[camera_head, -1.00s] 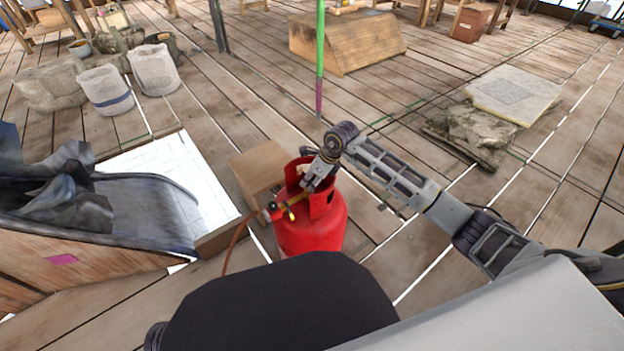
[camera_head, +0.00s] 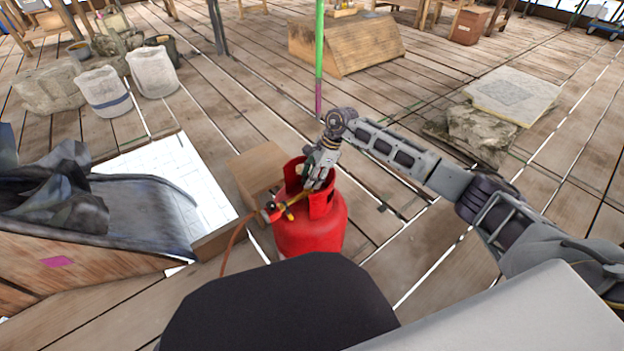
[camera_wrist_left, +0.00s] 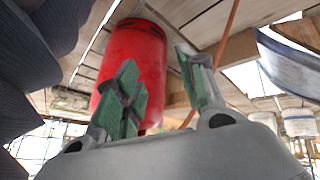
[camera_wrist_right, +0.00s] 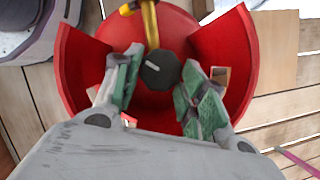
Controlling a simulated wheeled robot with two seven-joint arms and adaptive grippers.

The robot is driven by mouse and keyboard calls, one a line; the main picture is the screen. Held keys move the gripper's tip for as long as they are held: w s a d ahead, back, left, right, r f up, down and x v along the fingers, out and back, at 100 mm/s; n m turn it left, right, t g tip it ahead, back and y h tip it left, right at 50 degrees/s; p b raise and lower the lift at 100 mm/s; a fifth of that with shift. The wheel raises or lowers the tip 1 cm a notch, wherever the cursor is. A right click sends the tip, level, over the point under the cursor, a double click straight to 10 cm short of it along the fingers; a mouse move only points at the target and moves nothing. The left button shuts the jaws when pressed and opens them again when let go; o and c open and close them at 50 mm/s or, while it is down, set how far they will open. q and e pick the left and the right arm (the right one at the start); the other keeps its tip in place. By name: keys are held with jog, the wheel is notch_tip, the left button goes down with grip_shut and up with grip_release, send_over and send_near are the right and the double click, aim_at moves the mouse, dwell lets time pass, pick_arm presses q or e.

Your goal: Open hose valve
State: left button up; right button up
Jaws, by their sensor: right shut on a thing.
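A red gas cylinder (camera_head: 308,232) stands upright on the plank floor, with a raised red collar around its top. In the right wrist view, a black round valve knob (camera_wrist_right: 160,72) with a white mark sits inside the collar, beside a yellow brass fitting (camera_wrist_right: 151,26). My right gripper (camera_wrist_right: 162,66) reaches into the collar from above, shut on the knob, one finger on each side. It also shows in the head view (camera_head: 311,178), where the knob is hidden. My left gripper (camera_wrist_left: 160,85) is open and empty, with the cylinder (camera_wrist_left: 132,60) beyond its fingers.
An orange hose (camera_head: 232,247) runs from the fitting to the floor. A cardboard box (camera_head: 258,168) stands close behind the cylinder. A wooden trough (camera_head: 90,262) with dark sheeting is at left. Stone slabs (camera_head: 512,96) lie at right; open floor lies between.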

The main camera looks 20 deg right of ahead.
jog(key=shift+w+n, duration=0.1)
jog(key=shift+n, duration=0.5)
jog(key=shift+n+g+b, duration=0.4)
jog(key=shift+n, duration=0.1)
pick_arm(q)
jog(key=shift+s+d+f, duration=0.1)
jog(key=shift+s+f, duration=0.05)
jog(key=shift+f, duration=0.4)
jog(key=shift+s+f, duration=0.1)
jog(key=shift+f, duration=0.45)
jog(key=shift+w+r, duration=0.15)
jog(key=shift+w, duration=0.05)
pick_arm(e)
jog(key=o, duration=1)
pick_arm(q)
jog(key=shift+w+r+t, duration=0.2)
jog(key=shift+w+t, duration=0.1)
jog(key=shift+w, duration=0.05)
pick_arm(e)
jog(key=shift+o, duration=0.2)
pick_arm(q)
jog(key=shift+s, duration=0.1)
